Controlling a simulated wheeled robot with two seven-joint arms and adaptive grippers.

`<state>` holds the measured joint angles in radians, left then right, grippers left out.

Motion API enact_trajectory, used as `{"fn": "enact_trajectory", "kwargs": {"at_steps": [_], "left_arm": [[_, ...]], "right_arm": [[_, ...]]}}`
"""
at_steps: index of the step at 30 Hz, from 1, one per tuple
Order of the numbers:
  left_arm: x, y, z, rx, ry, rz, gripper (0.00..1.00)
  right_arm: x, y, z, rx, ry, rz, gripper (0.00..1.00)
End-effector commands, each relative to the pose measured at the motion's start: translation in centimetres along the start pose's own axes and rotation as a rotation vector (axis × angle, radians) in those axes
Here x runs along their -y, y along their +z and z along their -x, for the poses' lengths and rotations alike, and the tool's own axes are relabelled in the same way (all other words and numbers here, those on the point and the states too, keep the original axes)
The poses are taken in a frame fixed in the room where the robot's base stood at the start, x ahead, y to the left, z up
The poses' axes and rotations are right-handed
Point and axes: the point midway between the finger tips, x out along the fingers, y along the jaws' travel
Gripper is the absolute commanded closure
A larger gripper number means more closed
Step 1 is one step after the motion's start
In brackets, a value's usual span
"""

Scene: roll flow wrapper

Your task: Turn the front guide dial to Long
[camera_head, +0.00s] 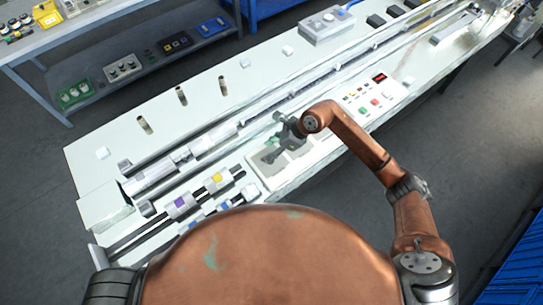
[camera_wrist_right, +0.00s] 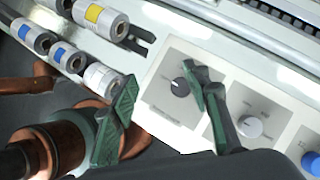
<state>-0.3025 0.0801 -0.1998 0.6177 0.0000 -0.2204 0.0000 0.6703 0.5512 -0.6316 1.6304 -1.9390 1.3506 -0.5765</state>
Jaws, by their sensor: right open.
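A pale control panel on the machine holds a row of dials in the right wrist view. They are a black dial (camera_wrist_right: 180,87), a light grey dial (camera_wrist_right: 250,126) and a blue dial (camera_wrist_right: 310,162) cut by the edge. The labels are too small to read, so I cannot tell which is the front guide dial or its setting. My right gripper (camera_wrist_right: 160,92) is open, its green fingers apart, with the black dial seen between them near the right finger. In the head view my right gripper (camera_head: 277,148) is over the panel (camera_head: 257,167) and hides most dials. My left gripper is not in view.
Rollers with yellow (camera_head: 216,177) and purple (camera_head: 180,202) bands lie left of the panel. A button panel with a red display (camera_head: 378,78) is to its right. Long rails run behind. Several small upright posts (camera_head: 182,96) stand on the white machine top.

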Motion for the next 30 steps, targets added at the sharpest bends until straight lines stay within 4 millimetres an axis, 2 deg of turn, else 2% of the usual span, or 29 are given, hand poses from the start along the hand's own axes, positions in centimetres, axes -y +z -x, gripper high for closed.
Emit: {"fn": "enact_trajectory", "kwargs": {"at_steps": [3, 6, 21, 30], "left_arm": [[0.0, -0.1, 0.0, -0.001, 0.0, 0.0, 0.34], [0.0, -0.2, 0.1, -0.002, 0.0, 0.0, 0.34], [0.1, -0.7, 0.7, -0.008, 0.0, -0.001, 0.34], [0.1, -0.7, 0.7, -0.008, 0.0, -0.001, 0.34]], "right_arm": [[1.5, -2.7, 0.6, -0.136, -0.029, 0.047, 0.57], [2.0, -3.7, 0.4, -0.18, -0.036, 0.059, 0.57], [2.2, -4.9, -6.2, -0.181, -0.035, 0.058, 0.57], [2.3, -5.0, -6.8, -0.181, -0.037, 0.059, 0.57]]}}
